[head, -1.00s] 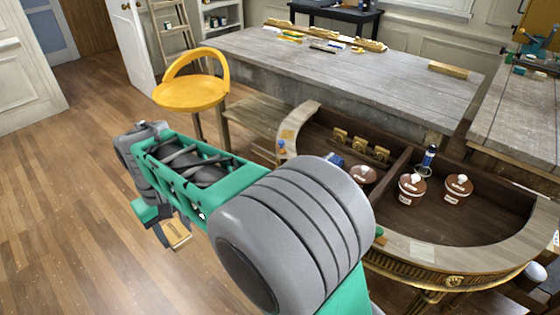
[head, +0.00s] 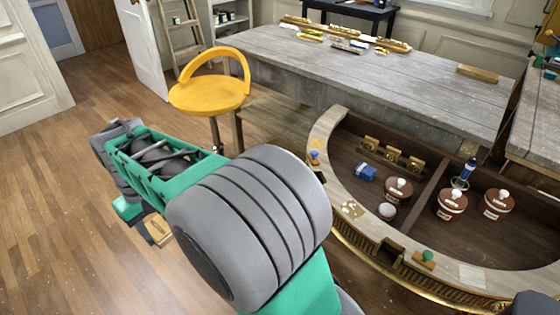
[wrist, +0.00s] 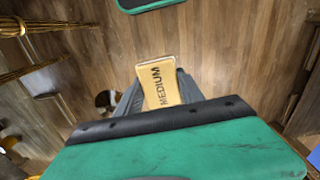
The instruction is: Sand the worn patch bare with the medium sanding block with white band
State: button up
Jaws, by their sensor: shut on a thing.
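The curved gilt console (head: 375,232) stands at the right of the head view. Its pale rim bears a speckled patch (head: 352,210), a pale patch (head: 473,275) and an orange-brown patch (head: 318,143). I cannot tell which is the worn patch.
Inside the console are lidded brown pots (head: 452,204), a blue item (head: 366,172) and gilt fittings (head: 395,155). A green-knobbed block (head: 425,258) sits on its rim. A yellow stool (head: 210,95) and grey workbench (head: 370,75) stand behind. Floor at left is clear.

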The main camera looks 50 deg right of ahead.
jog(key=s+d+r+p, duration=0.25)
jog(key=s+d, duration=0.25)
jog(key=d, duration=0.7)
jog(key=s+d+r+p, duration=0.2)
jog(key=s+d+p, duration=0.25)
jog(key=d, duration=0.75)
jog(key=s+d+p, duration=0.1)
jog(key=s+d, duration=0.3)
jog(key=s, duration=0.4)
jog(key=s+d+p, duration=0.1)
jog(key=s+d, duration=0.4)
jog(key=s, duration=0.4)
jog(key=s+d+m, duration=0.1)
jog(key=s+d, duration=0.3)
jog(key=s, duration=0.4)
jog(key=shift+s+d+f+p, duration=0.15)
jog(key=shift+s+f+p, duration=0.05)
jog(key=shift+f+p, duration=0.25)
